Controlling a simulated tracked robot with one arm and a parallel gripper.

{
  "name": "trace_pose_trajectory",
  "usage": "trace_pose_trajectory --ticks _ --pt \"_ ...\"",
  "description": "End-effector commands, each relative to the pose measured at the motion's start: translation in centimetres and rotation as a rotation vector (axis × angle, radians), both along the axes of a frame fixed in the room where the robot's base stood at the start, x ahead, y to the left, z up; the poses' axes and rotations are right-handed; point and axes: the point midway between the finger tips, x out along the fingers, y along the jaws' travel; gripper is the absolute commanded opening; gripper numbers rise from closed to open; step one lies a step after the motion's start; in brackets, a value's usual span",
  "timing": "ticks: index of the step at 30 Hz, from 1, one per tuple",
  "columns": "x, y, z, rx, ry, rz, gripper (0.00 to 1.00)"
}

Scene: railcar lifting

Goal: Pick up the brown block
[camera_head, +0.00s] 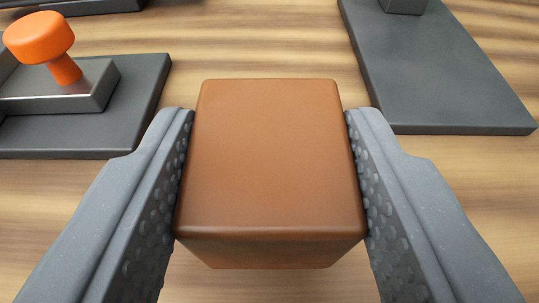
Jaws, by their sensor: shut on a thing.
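The brown block (272,158) fills the middle of the head camera view, with its top face and the face nearest the camera showing. My gripper (270,125) is shut on it, with one grey textured finger pressed against its left side and the other against its right side. The block sits level between the fingers. Its underside is hidden, so I cannot tell whether it touches the wooden surface.
A dark plate (150,125) at the left bears a grey base (90,100) with an orange knob (40,38). Another dark plate (435,75) lies at the upper right with a grey piece on it. Bare wooden surface (270,40) lies between the plates.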

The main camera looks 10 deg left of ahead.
Motion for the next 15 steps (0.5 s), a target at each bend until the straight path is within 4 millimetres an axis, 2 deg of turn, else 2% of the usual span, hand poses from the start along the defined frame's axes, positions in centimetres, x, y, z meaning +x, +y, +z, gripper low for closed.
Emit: trace_pose_trajectory --ticks 15 --pt "-8.8 0.1 1.0 -0.001 -0.001 -0.002 0.16"
